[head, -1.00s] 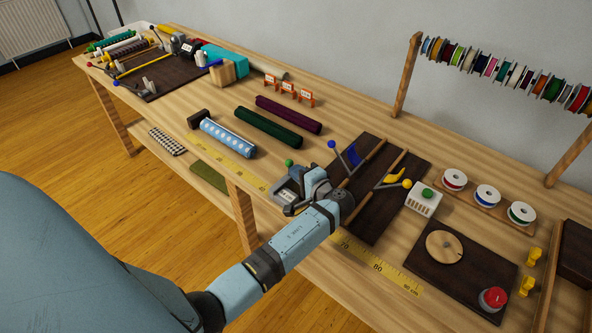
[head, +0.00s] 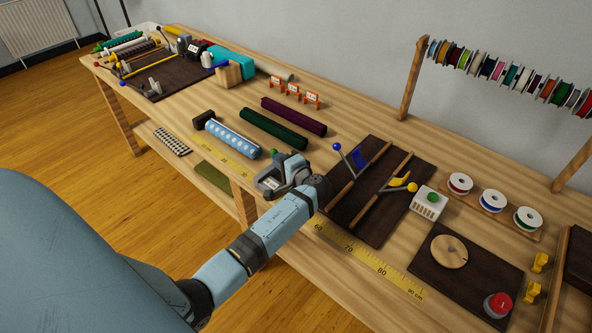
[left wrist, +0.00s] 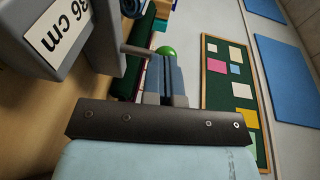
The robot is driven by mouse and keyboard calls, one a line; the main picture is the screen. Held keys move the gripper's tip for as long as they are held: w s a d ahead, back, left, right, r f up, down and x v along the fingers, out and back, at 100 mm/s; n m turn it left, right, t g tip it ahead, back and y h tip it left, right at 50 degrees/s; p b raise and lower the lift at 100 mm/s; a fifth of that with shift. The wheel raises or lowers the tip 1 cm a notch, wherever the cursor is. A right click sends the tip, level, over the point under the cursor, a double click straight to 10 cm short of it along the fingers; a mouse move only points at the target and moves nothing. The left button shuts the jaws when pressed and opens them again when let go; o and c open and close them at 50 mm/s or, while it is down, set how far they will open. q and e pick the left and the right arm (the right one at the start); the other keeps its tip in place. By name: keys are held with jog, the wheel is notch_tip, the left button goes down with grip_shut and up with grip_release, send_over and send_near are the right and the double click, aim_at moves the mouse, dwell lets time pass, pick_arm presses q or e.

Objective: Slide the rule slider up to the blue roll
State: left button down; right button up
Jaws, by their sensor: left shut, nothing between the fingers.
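The blue roll (head: 230,137), light blue with white dots, lies near the front edge of the bench beside the yellow rule (head: 365,262). The grey rule slider (head: 268,182) with its green knob (head: 272,153) sits on the rule, just right of the roll's near end. I cannot tell whether the two touch. My left gripper (head: 286,168) is shut and empty, close against the slider's right side. In the left wrist view its fingers (left wrist: 168,82) are together near the green knob (left wrist: 167,50); the slider's label (left wrist: 46,32) reads 36 cm. My right gripper is out of view.
A green roll (head: 272,129) and a purple roll (head: 294,116) lie behind the blue one. A dark board with levers (head: 352,219) stands right of my gripper. Three spools, a white box (head: 427,204) and a red button (head: 497,305) are farther right.

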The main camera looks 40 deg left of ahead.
pick_arm(q)
jog(key=x, duration=0.3)
jog(key=s+x, duration=0.1)
jog(key=x, duration=0.1)
jog(key=r+b+x, duration=0.1)
jog(key=x, duration=0.2)
jog(key=shift+s+a, duration=0.25)
jog(key=shift+a, duration=0.35)
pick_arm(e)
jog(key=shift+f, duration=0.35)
pick_arm(q)
jog(key=shift+f, duration=0.15)
